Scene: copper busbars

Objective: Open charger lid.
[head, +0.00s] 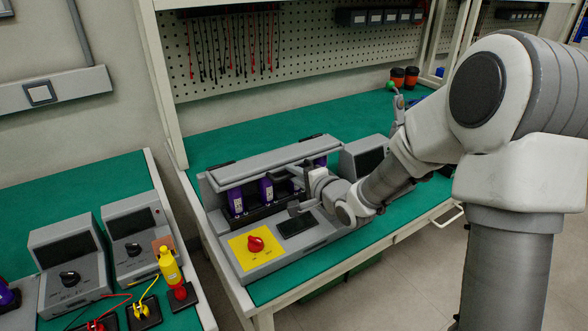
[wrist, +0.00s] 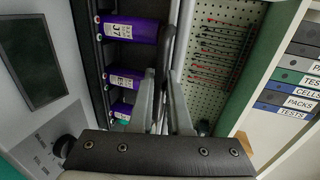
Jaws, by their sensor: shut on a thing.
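The charger (head: 285,258) is a grey unit on the green bench, with a red knob on a yellow plate and a dark display at its front. Its grey lid (head: 262,152) is raised above the bay, and purple battery packs (head: 236,201) show beneath it. My gripper (head: 283,171) is at the lid's front edge, right of its middle. In the wrist view the two fingers (wrist: 167,95) are closed around the thin lid edge (wrist: 170,50). Purple packs (wrist: 130,30) stand in the bay left of the fingers. The exact contact at the fingertips is partly hidden.
A grey device with a dark screen (head: 364,160) stands right of the charger. A pegboard (head: 290,45) with red and black leads is behind the bench. A left bench holds two meters (head: 70,262) and a yellow bottle (head: 170,266).

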